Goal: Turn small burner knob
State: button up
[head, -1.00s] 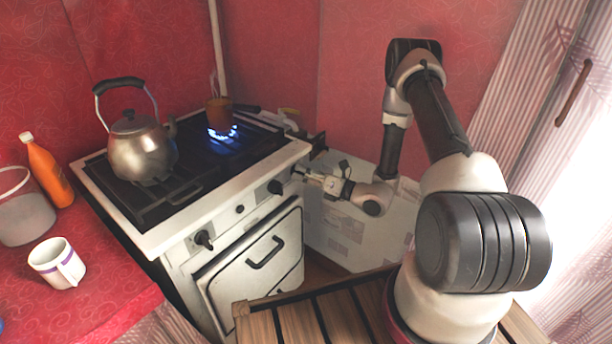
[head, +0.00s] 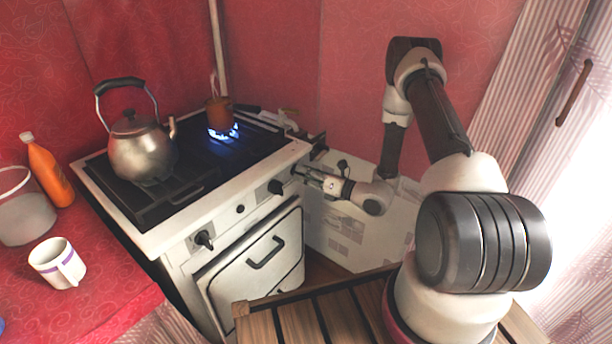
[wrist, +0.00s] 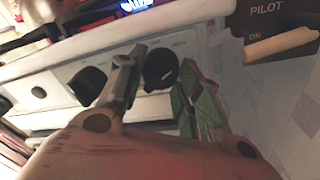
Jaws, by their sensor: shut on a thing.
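The white stove (head: 225,222) has a row of black knobs on its front panel. My gripper (head: 299,172) reaches in from the right to the panel's right end. In the wrist view its two fingers (wrist: 158,85) stand either side of the rightmost black knob (wrist: 160,66), shut on it. A white mark shows on that knob's face. In the head view the fingertips largely hide this knob. Another black knob (head: 277,187) is just left of it; it also shows in the wrist view (wrist: 87,85), beside the left finger.
A small brown pot (head: 218,111) stands over a lit blue flame (head: 223,133). A metal kettle (head: 142,152) sits at the stove's left. An orange bottle (head: 48,172) and a white mug (head: 57,263) stand on the red counter (head: 105,308). A white box (head: 350,232) is below my gripper.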

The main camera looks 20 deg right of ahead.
jog(key=n, duration=0.5)
jog(key=n+h, duration=0.1)
jog(key=n, duration=0.5)
jog(key=shift+h, duration=0.3)
dwell(0.4)
jog(key=o, duration=1)
jog(key=shift+o, duration=0.2)
jog(key=shift+r, duration=0.1)
jog(key=v, duration=1.2)
jog(key=shift+s, duration=0.1)
